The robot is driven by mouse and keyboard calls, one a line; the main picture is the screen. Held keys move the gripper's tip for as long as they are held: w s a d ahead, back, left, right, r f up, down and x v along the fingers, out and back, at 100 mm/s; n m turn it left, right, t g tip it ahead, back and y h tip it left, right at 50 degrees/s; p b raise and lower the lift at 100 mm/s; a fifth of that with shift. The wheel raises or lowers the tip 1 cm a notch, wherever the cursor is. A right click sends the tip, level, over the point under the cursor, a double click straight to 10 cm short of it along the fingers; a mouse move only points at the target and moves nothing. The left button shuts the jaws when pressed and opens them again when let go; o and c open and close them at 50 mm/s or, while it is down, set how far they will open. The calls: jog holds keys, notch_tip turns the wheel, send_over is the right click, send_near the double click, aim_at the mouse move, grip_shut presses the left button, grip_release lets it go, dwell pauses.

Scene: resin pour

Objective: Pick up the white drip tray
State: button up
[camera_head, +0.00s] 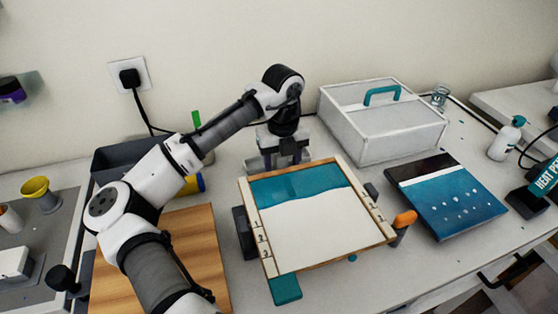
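No piece stands out clearly as a white drip tray. The nearest match is a shallow wood-rimmed panel (322,228) in the middle of the table, with a white face, a teal band along its back and marks 1, 2, 3 at its left. I cannot tell whether a tray lies under it. My gripper (282,158) points down just behind the panel's back edge. Its fingers are small and dark against grey-white parts, so their gap and any contact are unclear.
A white box (385,138) with a teal handle stands behind right. A blue and black panel (445,200) lies at right, near a white bottle (505,140). An orange-handled tool (403,220) is close to the middle panel's right edge. A wooden board (200,240) lies left, partly behind my arm.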

jog(key=shift+c, duration=0.2)
jog(key=c, duration=1)
jog(key=shift+r, duration=0.15)
